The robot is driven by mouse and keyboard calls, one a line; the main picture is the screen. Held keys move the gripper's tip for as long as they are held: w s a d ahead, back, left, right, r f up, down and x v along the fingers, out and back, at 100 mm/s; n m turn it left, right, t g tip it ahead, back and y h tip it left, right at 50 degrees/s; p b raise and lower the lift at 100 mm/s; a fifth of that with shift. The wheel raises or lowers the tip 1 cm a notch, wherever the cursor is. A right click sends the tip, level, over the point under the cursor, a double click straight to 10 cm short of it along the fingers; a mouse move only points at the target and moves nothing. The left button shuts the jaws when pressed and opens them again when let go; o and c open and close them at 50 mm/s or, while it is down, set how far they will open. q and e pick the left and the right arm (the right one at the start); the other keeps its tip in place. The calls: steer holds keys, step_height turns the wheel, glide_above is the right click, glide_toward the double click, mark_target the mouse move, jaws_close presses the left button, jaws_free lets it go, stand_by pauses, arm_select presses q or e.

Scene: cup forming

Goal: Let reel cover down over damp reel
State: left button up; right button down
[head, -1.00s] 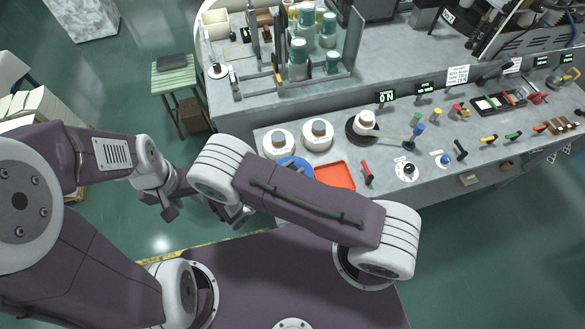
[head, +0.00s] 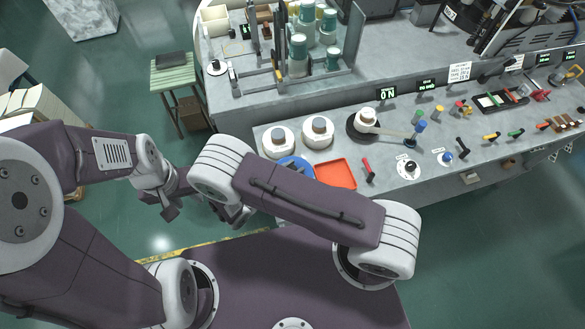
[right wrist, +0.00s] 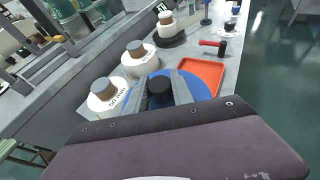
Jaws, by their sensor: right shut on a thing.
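A round blue cover (right wrist: 204,106) with a black knob (right wrist: 159,88) shows in the right wrist view. My right gripper (right wrist: 160,92) is shut on the knob, one grey finger on each side. In the head view the blue cover (head: 292,162) is partly hidden by my right arm, and that gripper is hidden too. What lies under the cover cannot be seen. Two white reels with brown-grey cores, a left one (head: 278,146) and a right one (head: 317,139), stand behind the cover. My left gripper (head: 204,213) is low at the left, off the bench, with its fingers apart and empty.
An orange tray (head: 335,174) lies right beside the cover. A red-handled hammer (head: 368,169) lies further right. A third white reel (head: 366,122) stands on a dark round base behind. Several small tools lie along the bench to the right. A green stool (head: 174,80) stands at the left.

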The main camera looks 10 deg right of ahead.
steer(key=shift+f+b, duration=0.75)
steer(key=shift+f, duration=0.2)
stand_by(0.3)
steer(key=c, duration=1)
jaws_free()
steer(key=o, duration=0.4)
steer(key=shift+o, duration=0.2)
steer(key=shift+r, duration=0.1)
step_height(320, 180, up, 8)
steer(key=p, duration=0.6)
